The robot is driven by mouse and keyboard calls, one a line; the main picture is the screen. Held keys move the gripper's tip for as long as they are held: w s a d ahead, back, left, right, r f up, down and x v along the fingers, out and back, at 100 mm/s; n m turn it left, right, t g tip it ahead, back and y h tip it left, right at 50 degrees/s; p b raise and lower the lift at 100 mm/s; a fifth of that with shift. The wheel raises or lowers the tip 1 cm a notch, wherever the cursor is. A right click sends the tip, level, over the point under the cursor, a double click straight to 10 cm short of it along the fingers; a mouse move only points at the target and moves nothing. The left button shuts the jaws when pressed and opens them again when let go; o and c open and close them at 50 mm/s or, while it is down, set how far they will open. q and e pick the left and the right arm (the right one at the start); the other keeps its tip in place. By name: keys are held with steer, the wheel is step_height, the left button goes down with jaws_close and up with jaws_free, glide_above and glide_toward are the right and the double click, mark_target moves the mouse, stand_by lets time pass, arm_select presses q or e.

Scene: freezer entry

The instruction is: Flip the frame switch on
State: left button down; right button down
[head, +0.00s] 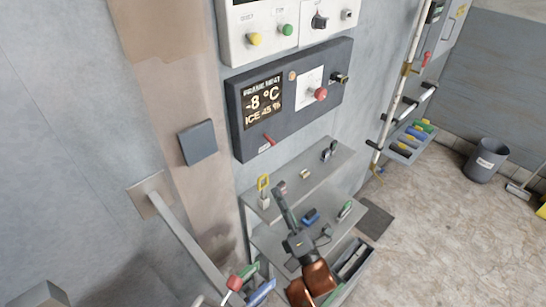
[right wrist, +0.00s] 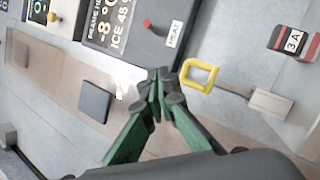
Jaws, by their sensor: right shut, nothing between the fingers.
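The dark frame heat panel (head: 240,105) is on the wall, its screen (head: 263,102) reading -8 °C and ICE 45 %. A small red lever switch (head: 269,140) sits low on the panel beside a white label. In the right wrist view the red lever (right wrist: 148,23) shows beyond the fingers, near the label (right wrist: 174,33). I cannot tell its on or off position. My right gripper (head: 279,187) is below the panel, over the shelf, apart from the switch. Its green fingers (right wrist: 160,82) are shut and empty. My left gripper is not in view.
A red round button (head: 320,94) and a dark knob (head: 340,78) are on the panel's right. A dark square plate (head: 197,142) is left of the panel. A bin (head: 485,160) stands right.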

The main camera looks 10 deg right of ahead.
mark_target(270, 140)
steer(key=shift+s+a+r, duration=0.1)
steer(key=shift+a+r, duration=0.05)
steer(key=shift+r, duration=0.1)
steer(key=x, duration=1)
steer(key=shift+a+r+p, duration=0.1)
steer(key=shift+r+p, duration=0.05)
steer(key=shift+p, duration=0.25)
steer(key=shift+w+d+r+p, duration=0.1)
steer(key=shift+w+d+r, duration=0.2)
steer(key=shift+d, duration=0.25)
steer(key=shift+w+d+r+p, duration=0.1)
steer(key=shift+w+d+r, duration=0.15)
steer(key=shift+d, duration=0.3)
steer(key=shift+w+d+r+p, duration=0.1)
steer(key=shift+w+d+r, duration=0.15)
steer(key=shift+d, duration=0.25)
steer(key=shift+s+r, duration=0.1)
steer(key=shift+r, duration=0.05)
